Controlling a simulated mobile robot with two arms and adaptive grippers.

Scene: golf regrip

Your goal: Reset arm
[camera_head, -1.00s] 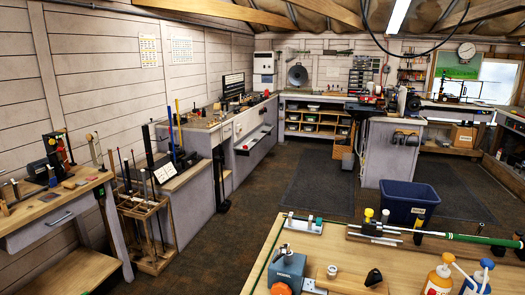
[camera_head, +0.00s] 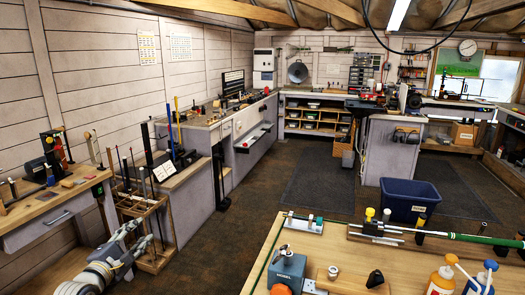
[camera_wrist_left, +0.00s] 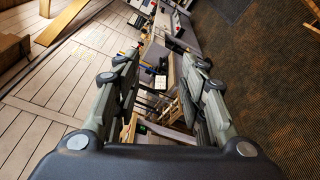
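My left gripper (camera_head: 140,234) comes in at the bottom left of the head view, in front of the wooden club rack (camera_head: 158,262). In the left wrist view its two fingers (camera_wrist_left: 160,68) stand well apart with nothing held between them, and distant benches and the rack show through the gap. The head view does not show whether the gripper touches the rack. My right gripper is in neither view. A golf club with a green shaft end (camera_head: 487,240) lies across the workbench (camera_head: 350,262), passing through a clamp (camera_head: 375,228).
The workbench at the bottom right also carries a blue-grey device (camera_head: 288,268) and bottles (camera_head: 440,278). A blue bin (camera_head: 408,200) stands on the floor behind it. A wooden side bench (camera_head: 55,208) stands at the left. The floor (camera_head: 235,225) between is clear.

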